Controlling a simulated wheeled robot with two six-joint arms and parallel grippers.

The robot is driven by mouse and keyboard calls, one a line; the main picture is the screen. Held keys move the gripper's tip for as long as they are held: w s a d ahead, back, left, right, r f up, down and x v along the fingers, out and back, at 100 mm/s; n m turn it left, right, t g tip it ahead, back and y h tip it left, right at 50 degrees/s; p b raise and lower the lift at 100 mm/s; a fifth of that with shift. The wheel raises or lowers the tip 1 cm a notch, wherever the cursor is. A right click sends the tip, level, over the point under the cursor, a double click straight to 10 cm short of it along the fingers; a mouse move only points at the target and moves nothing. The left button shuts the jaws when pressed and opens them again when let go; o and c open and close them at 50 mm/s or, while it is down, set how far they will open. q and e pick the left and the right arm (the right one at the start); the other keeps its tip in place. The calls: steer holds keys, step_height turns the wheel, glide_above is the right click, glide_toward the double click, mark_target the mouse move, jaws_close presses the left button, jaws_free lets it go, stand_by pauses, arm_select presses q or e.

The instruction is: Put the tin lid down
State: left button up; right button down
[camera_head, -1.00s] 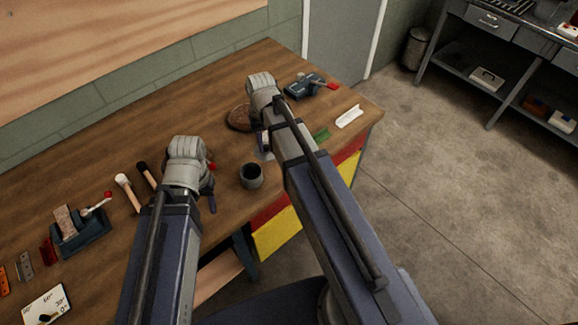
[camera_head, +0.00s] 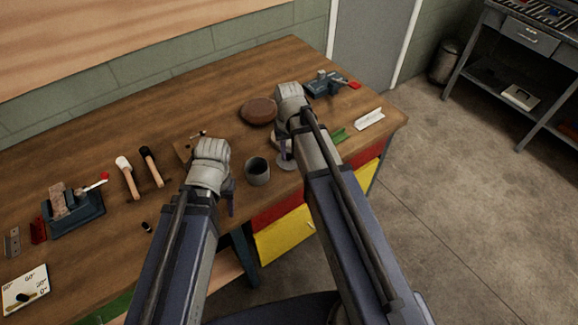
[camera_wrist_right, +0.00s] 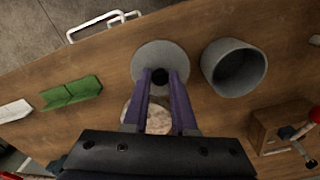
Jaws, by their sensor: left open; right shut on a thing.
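The tin lid (camera_wrist_right: 160,66) is a flat grey disc with a black knob. In the right wrist view, my right gripper (camera_wrist_right: 159,78) is shut on that knob. In the head view the lid (camera_head: 287,161) shows below my right gripper (camera_head: 284,152), just right of an open grey tin (camera_head: 257,172). The lid is apart from the tin (camera_wrist_right: 234,68); I cannot tell whether it touches the bench. My left gripper (camera_head: 231,197) is open and sits left of the tin, its fingers partly hidden by the arm.
On the wooden bench (camera_head: 110,225), a brown round pad (camera_head: 258,111) lies behind the tin. A green piece (camera_wrist_right: 71,92) and a white angle piece (camera_head: 369,119) lie to the right in the head view. A wooden block (camera_wrist_right: 273,125) is near the tin.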

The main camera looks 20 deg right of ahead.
mark_target(289, 155)
arm_select(q)
steer(key=shift+f, duration=0.15)
arm_select(e)
steer(key=shift+f, duration=0.15)
arm_select(q)
step_height(289, 155, down, 4)
steer(key=b, duration=0.3)
steer(key=shift+r, duration=0.25)
arm_select(e)
step_height(289, 155, down, 4)
steer(key=shift+r, duration=0.25)
arm_select(q)
steer(key=shift+b, duration=0.3)
steer(key=shift+f, duration=0.2)
arm_select(e)
steer(key=shift+f, duration=0.2)
steer(key=c, duration=0.7)
jaws_free()
arm_select(q)
steer(key=shift+r, duration=0.2)
arm_select(e)
steer(key=shift+r, duration=0.2)
